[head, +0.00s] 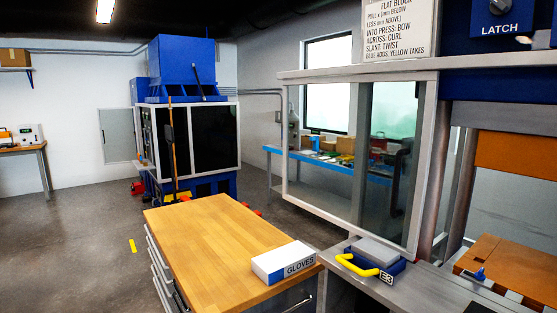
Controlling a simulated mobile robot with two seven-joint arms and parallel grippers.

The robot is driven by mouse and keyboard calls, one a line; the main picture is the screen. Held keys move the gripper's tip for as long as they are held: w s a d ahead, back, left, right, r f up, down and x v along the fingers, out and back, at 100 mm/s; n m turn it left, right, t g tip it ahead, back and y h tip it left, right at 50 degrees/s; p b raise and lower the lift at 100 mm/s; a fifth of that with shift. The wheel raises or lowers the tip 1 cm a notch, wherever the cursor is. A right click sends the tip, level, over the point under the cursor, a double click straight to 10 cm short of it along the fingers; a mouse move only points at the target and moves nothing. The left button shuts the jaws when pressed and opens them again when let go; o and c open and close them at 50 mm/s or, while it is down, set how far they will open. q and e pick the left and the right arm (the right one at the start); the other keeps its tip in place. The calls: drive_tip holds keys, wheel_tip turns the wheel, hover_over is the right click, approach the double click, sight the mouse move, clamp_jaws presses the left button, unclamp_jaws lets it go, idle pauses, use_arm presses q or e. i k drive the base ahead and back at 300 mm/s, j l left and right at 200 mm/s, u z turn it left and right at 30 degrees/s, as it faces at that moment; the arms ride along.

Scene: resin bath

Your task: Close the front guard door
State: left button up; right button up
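The front guard door (361,150) appears to be the pale-framed clear panel right of centre, under a long pale top rail (400,69). It stands to the left of the machine's bay, which is uncovered at the right, where an orange block (515,153) and a brown-orange plate (512,262) show. The door looks open. I cannot tell for certain where its frame ends and the fixed frame begins. No handle is clear on it. Neither of my grippers is in view.
A wood-topped drawer cabinet (205,235) with a glove box (284,262) stands in front. A yellow-handled block (372,262) lies on the grey ledge (425,285) below the door. A LATCH knob (500,6) is at upper right. Floor at left is mostly clear.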

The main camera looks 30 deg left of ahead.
sight(433, 78)
drive_tip(key=u, duration=0.5)
drive_tip(key=i+j+u, duration=0.6)
drive_tip(key=i, duration=0.45)
